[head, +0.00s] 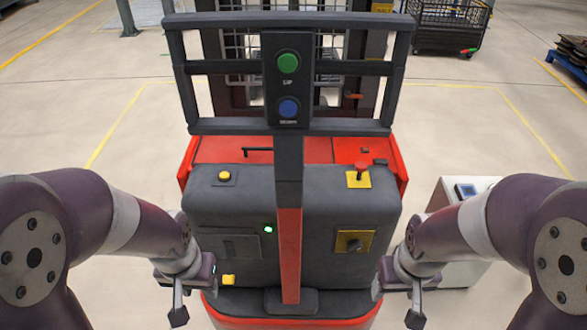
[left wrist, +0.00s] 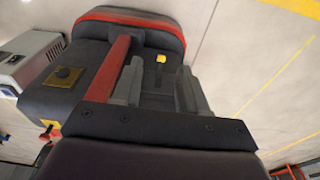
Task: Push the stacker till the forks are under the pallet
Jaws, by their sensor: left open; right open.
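The stacker (head: 235,215) stands upright right in front of me, with a dark grey body, red cover and a dark handle frame (head: 180,75). The frame's centre post carries a green button (head: 288,62) and a blue button (head: 288,108). The stacker body also shows in the left wrist view (left wrist: 80,85). My left gripper (head: 192,292) is open and empty at its lower left side; its fingers show in the left wrist view (left wrist: 158,90). My right gripper (head: 397,297) is open and empty at its lower right side. The forks are hidden behind the stacker.
A blue pallet with dark items (head: 570,62) lies at the far right; I cannot tell whether it is the task's pallet. A black wire cage cart (head: 450,30) stands at the back. A pale box-shaped unit (head: 450,195) stands right of the stacker. Yellow-lined floor nearby is clear.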

